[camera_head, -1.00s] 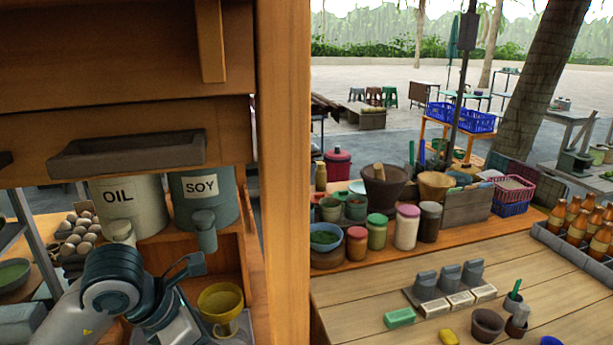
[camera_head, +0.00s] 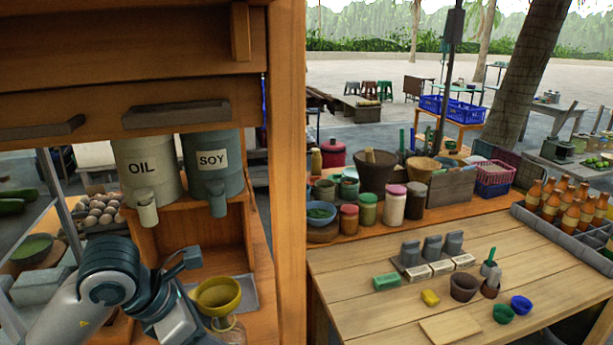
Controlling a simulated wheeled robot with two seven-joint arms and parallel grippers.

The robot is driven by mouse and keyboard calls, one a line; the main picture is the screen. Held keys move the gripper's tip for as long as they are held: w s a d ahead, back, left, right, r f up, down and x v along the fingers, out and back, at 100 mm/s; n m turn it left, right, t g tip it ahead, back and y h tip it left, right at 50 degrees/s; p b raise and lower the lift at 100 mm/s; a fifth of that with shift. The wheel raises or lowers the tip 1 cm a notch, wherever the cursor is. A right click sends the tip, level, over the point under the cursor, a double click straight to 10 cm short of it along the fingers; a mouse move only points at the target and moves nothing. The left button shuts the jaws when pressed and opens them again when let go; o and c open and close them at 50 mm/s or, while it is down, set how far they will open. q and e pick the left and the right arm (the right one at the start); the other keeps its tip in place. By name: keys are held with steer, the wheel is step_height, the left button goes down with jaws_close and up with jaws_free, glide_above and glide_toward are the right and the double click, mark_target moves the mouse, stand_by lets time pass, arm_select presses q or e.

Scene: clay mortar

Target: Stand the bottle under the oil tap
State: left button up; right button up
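The grey oil container (camera_head: 145,165), labelled OIL, has its tap (camera_head: 146,208) hanging at its front, above the wooden recess. A clear glass bottle (camera_head: 228,333) shows at the bottom edge with a yellow funnel (camera_head: 218,295) in its mouth; its lower part is out of frame. My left gripper (camera_head: 196,298) is just left of the bottle and funnel, which keep pace with it, so it appears shut on the bottle. The fingertips' contact is hidden. The bottle stands right of and nearer than the oil tap. My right gripper is not in view.
The soy container (camera_head: 212,165) and its tap (camera_head: 217,200) stand right of the oil. A wooden post (camera_head: 289,180) divides stall from counter. A grey tray (camera_head: 250,291) lies behind the bottle. Jars and amber bottles (camera_head: 570,210) stand right.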

arm_select(q)
steer(key=shift+w+f+m+g, duration=0.2)
steer(key=shift+f+m+g, duration=0.1)
steer(key=shift+f+m, duration=0.25)
steer(key=f+m+g, duration=0.1)
steer(key=m+g, duration=0.1)
steer(key=m, duration=0.2)
steer(key=s+f+m+g, duration=0.1)
steer(key=m+g, duration=0.1)
steer(key=m, duration=0.1)
steer(key=s+f+m+g, duration=0.1)
steer(key=m, duration=0.3)
steer(key=shift+s+a+f+m+g, duration=0.1)
steer(key=shift+a+f+m+g, duration=0.1)
steer(key=shift+a+m+g, duration=0.2)
steer(key=a+m+g+y, duration=0.1)
steer(key=m, duration=0.3)
steer(key=s+a+f+m+g+y, duration=0.1)
steer(key=a+m+y, duration=0.1)
steer(key=m, duration=0.2)
steer(key=s+a+m+g+y, duration=0.1)
steer(key=m, duration=0.3)
steer(key=shift+a+f+y, duration=0.15)
steer(key=shift+a+y, duration=0.05)
steer(key=shift+y, duration=0.2)
steer(key=shift+w, duration=0.1)
